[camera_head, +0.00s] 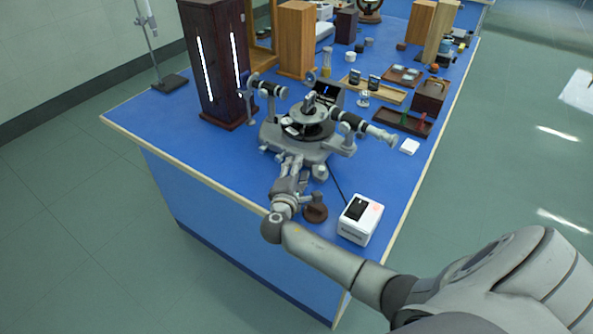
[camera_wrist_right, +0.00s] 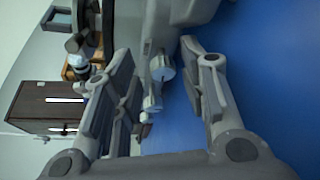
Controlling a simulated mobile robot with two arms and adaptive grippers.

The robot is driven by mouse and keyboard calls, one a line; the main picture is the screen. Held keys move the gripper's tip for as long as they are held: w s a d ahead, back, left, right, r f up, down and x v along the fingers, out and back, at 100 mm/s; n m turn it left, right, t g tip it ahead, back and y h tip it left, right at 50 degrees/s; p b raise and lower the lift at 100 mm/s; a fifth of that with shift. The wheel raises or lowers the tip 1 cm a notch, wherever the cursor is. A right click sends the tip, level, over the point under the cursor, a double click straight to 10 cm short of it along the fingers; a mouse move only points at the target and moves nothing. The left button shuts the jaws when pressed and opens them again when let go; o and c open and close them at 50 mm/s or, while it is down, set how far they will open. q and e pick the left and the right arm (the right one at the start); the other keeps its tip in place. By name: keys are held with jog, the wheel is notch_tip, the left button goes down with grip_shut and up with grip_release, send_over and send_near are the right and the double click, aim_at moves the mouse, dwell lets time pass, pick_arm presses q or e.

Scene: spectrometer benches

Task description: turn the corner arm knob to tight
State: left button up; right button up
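A grey spectrometer (camera_head: 303,130) with a round table and two telescope tubes stands on the blue bench. My right gripper (camera_head: 291,166) is at the near side of its base. In the right wrist view, the fingers of this gripper (camera_wrist_right: 160,80) are spread apart. Small silver knobs, one upper (camera_wrist_right: 162,67) and one lower (camera_wrist_right: 151,102), show in the gap between the fingers. I cannot tell which is the corner arm knob, nor whether a finger touches one. Another grey knob (camera_head: 319,171) shows right of the gripper in the head view. My left gripper is not in view.
A white box with a black switch (camera_head: 360,216) and a round brown piece (camera_head: 315,212) sit close to my right wrist. A dark lamp housing (camera_head: 211,66) stands behind left. Trays and small parts fill the bench's far right. The near left bench top is clear.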

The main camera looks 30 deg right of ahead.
jog(key=shift+s+f, duration=0.1)
jog(key=shift+f, duration=0.1)
jog(key=shift+s+a, duration=0.4)
jog(key=shift+a, duration=0.1)
jog(key=v, duration=0.6)
jog(key=shift+s+a+r, duration=0.2)
jog(key=shift+a+r, duration=0.05)
jog(key=shift+r, duration=0.05)
